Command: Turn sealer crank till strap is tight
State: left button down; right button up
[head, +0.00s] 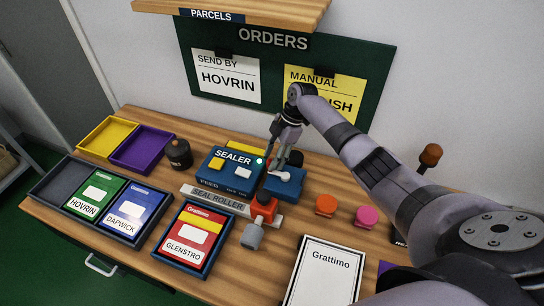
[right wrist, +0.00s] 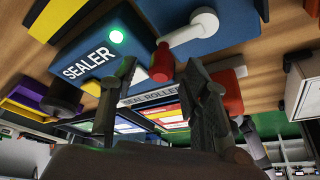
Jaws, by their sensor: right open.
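The blue sealer (head: 213,163) stands mid-table, its small lamp (head: 259,161) lit green. The white crank (head: 287,176) is on the blue housing at its right; the right wrist view shows the crank arm (right wrist: 192,30) ending in a red handle (right wrist: 161,62). My right gripper (head: 277,168) is open and points down over the crank. In the right wrist view its fingers (right wrist: 163,84) are on either side of the handle's line; I cannot tell whether they touch it. The fingers hide the handle in the head view. I cannot make out a strap. My left gripper is not in view.
The seal roller strip (head: 218,201) with an orange-red block (head: 264,208) lies in front of the sealer. A dark pot (head: 179,153) stands left. An orange knob (head: 326,205) and pink knob (head: 367,215) stand right. A Glenstro tray (head: 160,249) and Grattimo sheet (head: 324,275) lie nearer.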

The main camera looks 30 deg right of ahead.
jog(key=shift+a+f, duration=0.3)
jog(key=shift+f, duration=0.3)
jog(key=shift+c, duration=0.5)
grip_shut()
